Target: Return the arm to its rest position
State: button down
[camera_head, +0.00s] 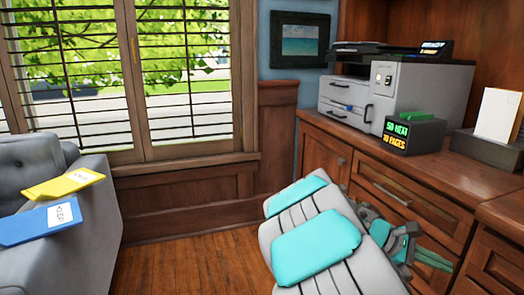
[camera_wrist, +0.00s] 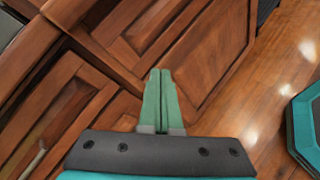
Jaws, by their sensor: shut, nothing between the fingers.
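My gripper (camera_head: 434,261) is at the lower right in the head view, in front of the wooden drawers and below the counter top. In the wrist view my gripper (camera_wrist: 160,98) shows its two green fingers together, shut with nothing between them. Behind the fingers are the wooden cabinet fronts (camera_wrist: 130,45). My grey and teal arm (camera_head: 315,245) extends from the bottom middle of the head view toward the cabinet and hides part of the drawers.
The wooden counter (camera_head: 440,172) holds a grey printer (camera_head: 425,95), a black box with lit text (camera_head: 412,137) and a white card (camera_head: 496,114) in a dark holder. A grey armchair (camera_head: 85,255) with yellow (camera_head: 65,185) and blue (camera_head: 38,224) folders stands left. Wood floor (camera_head: 190,262) is clear between.

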jog(key=s+a+f+m+y, duration=0.2)
jog(key=s+a+m+y, duration=0.35)
jog(key=s, duration=0.65)
jog(key=s+a+f+m+y, duration=0.1)
jog(key=s+a+y, duration=0.3)
jog(key=a, duration=0.5)
jog(key=s+a+f+m+t+y+p, duration=0.1)
jog(key=s+a+f+y, duration=0.1)
jog(key=s+a, duration=0.7)
jog(key=shift+s+a+f+m+y, duration=0.15)
jog(key=shift+a+f+m+y, duration=0.25)
jog(key=shift+a+y, duration=0.4)
